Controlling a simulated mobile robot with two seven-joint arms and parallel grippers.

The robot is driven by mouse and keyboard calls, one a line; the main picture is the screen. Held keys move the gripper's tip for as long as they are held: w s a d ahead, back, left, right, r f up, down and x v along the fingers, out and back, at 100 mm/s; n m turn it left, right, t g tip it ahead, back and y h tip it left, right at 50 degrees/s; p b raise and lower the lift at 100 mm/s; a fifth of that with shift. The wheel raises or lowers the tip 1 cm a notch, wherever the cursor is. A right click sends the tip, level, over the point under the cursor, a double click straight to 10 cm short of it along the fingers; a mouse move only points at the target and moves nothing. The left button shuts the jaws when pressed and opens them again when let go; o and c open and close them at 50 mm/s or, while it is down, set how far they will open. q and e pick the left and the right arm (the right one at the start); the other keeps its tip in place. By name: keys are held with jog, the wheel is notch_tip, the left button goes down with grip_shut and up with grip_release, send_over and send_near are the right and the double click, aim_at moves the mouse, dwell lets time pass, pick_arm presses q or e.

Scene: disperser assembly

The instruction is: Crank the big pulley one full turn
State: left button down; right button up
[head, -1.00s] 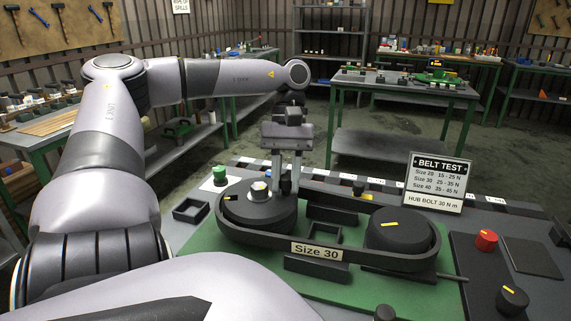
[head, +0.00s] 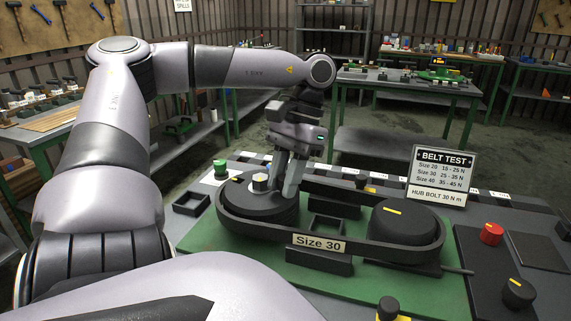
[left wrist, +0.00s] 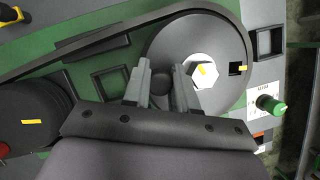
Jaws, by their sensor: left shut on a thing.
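The big pulley (head: 252,207) is the dark disc at the left end of the belt, with a pale hex bolt (head: 260,181) at its hub. It also shows in the left wrist view (left wrist: 215,98), where a yellow mark lies beside a square hole near the rim. My left gripper (head: 284,188) reaches down over the pulley, right of the hub. In the left wrist view its fingers (left wrist: 163,92) are shut on a dark round crank knob (left wrist: 161,83) on the pulley. The head view mostly hides this knob behind the fingers. My right gripper is out of view.
A black belt (head: 375,264) with a "Size 30" label joins the big pulley to the second pulley (head: 405,228). A belt test sign (head: 440,176) stands behind. Red (head: 491,234) and black (head: 517,293) knobs are at right, a green-capped piece (head: 221,168) at left.

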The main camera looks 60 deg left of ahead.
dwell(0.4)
pick_arm(q)
jog(key=c, duration=1.2)
grip_release()
jog(key=shift+v, duration=3.6)
jog(key=shift+d, duration=0.1)
